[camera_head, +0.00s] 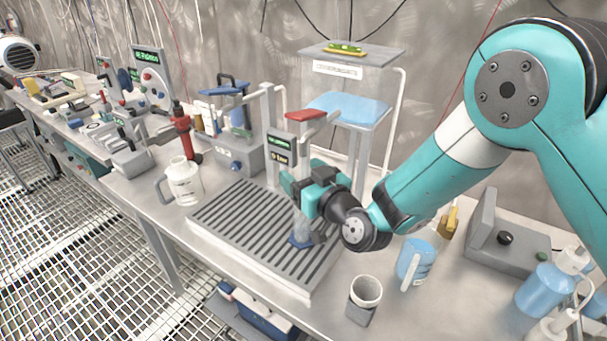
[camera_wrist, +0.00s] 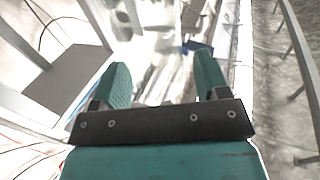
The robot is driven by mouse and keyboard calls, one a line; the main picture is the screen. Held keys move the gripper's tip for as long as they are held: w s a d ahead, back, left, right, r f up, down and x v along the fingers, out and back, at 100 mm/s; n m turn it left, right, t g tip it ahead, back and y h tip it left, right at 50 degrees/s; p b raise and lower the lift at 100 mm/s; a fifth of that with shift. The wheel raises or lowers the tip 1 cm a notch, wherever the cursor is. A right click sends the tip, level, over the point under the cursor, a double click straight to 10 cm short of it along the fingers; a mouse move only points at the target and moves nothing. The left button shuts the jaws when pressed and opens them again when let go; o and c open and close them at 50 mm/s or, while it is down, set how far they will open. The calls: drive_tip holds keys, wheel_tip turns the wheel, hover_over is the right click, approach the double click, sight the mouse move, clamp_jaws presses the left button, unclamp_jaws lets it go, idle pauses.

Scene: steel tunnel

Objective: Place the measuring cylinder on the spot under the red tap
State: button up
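The measuring cylinder (camera_head: 302,226) is clear with a blue base. In the head view it stands upright on the slatted grey tray (camera_head: 240,222), towards its right part. My gripper (camera_head: 297,187) is level at the cylinder's upper part and hides much of it. In the wrist view, the two green fingers of my gripper (camera_wrist: 162,72) are wide apart. The view between them is pale and washed out, so no clear contact shows. The red tap (camera_head: 305,115) is above my gripper, on a grey post with a small display. I cannot tell whether the cylinder is exactly beneath its outlet.
A clear jug (camera_head: 185,182) stands left of the tray. A grey-white cup (camera_head: 365,292) and a blue-and-white mug (camera_head: 414,260) stand to the right. A stand with a blue shelf (camera_head: 350,108) rises behind my gripper. Bottles and a grey device crowd the right end.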

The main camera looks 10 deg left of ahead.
drive_tip(key=shift+r, duration=0.2)
drive_tip(key=shift+s+d+f, duration=0.1)
drive_tip(key=shift+d+f, duration=0.05)
drive_tip(key=shift+f, duration=0.05)
drive_tip(key=s+d+m+g+h+b, duration=0.2)
drive_tip(key=s+d+g+h+b, duration=0.7)
drive_tip(key=s+d, duration=1.7)
drive_tip(key=d+g+b, duration=0.1)
drive_tip(key=g+b, duration=0.2)
drive_tip(key=shift+s+d+f+m, duration=0.2)
drive_tip(key=shift+d+f+m, duration=0.05)
drive_tip(key=shift+f+m, duration=0.05)
